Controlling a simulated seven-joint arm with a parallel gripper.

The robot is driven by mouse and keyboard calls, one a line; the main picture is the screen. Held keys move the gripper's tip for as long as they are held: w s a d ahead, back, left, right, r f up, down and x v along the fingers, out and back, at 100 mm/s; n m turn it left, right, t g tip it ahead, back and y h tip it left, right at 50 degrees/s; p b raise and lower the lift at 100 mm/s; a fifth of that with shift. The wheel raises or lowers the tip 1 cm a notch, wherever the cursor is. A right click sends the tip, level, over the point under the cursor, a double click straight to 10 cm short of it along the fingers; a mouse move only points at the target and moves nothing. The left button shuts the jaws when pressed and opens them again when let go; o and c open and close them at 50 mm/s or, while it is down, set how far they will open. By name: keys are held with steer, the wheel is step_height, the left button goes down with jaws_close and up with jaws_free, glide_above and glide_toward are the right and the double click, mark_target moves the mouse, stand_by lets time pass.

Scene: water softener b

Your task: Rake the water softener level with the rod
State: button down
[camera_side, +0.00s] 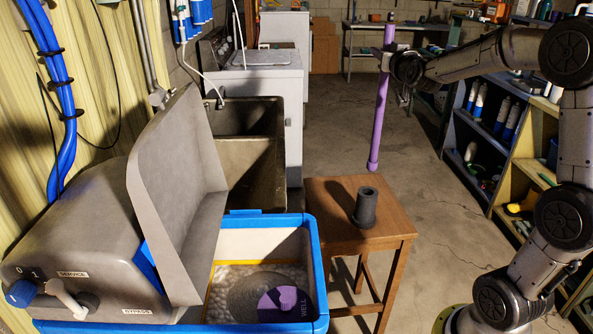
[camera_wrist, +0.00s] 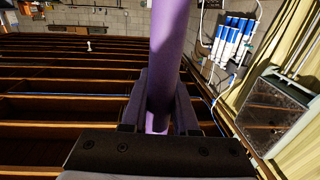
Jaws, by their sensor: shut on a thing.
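My gripper (camera_side: 386,62) is shut on the purple rod (camera_side: 377,125) near its upper end, in the side view. The rod hangs nearly upright, its lower end in the air behind the stool, touching nothing that I can see. In the wrist view the rod (camera_wrist: 168,45) passes between the fingers of my gripper (camera_wrist: 158,108). The water softener (camera_side: 85,240) is at lower left with its grey lid (camera_side: 175,190) raised. Its blue-rimmed tank (camera_side: 317,255) is open. Pale grains (camera_side: 228,277) lie inside with a darker hollow, beside a purple cap (camera_side: 284,303) marked WELL. The lid hides the tank's left part.
A wooden stool (camera_side: 390,217) stands right of the tank with a dark cylindrical holder (camera_side: 365,207) on it. A sink (camera_side: 250,150) and white appliance (camera_side: 262,85) are behind the tank. Shelves (camera_side: 490,125) line the right. The floor between is clear.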

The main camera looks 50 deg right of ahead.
steer(key=shift+d, duration=0.1)
steer(key=w+a+n+t+y, duration=0.2)
steer(key=w+a+y, duration=0.1)
steer(key=a, duration=0.8)
steer(key=w+a+n+t+y, duration=0.1)
steer(key=w+a+n+y, duration=0.15)
steer(key=a, duration=0.85)
steer(key=s+a+r+n+t+y, duration=0.2)
steer(key=a+n+y, duration=0.45)
steer(key=a, duration=1.65)
step_height(320, 180, down, 20)
steer(key=s+m+g+y, duration=0.1)
steer(key=m, duration=0.1)
steer(key=shift+s, duration=0.1)
steer(key=shift+d, duration=0.1)
